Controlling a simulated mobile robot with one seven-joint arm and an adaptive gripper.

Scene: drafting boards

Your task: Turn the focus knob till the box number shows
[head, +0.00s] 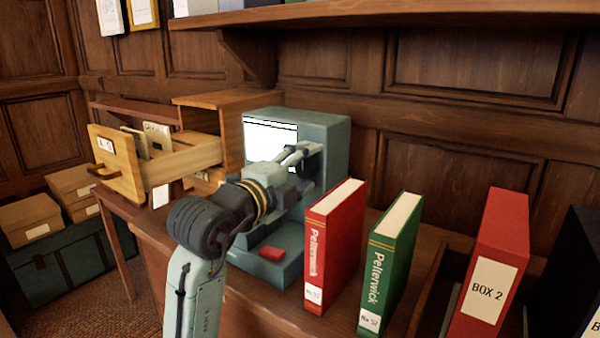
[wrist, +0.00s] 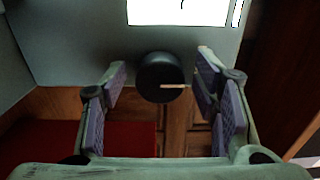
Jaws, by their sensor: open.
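The grey-green reader (head: 322,128) stands on the desk with a lit white screen (head: 262,142). Dark lines run along the screen's top edge, and I cannot read a number. In the wrist view the screen's lower part (wrist: 170,12) shows a small dark mark. The round black focus knob (wrist: 152,84) sits below it, with a pale pointer line reaching to the right. My gripper (head: 308,168) is open in front of the reader. In the wrist view its fingers (wrist: 162,70) stand either side of the knob, with visible gaps.
A red binder (head: 335,240) and a green binder (head: 390,255) stand close to the right. A red binder marked BOX 2 (head: 490,275) is further right. An open card drawer (head: 182,161) juts out at left.

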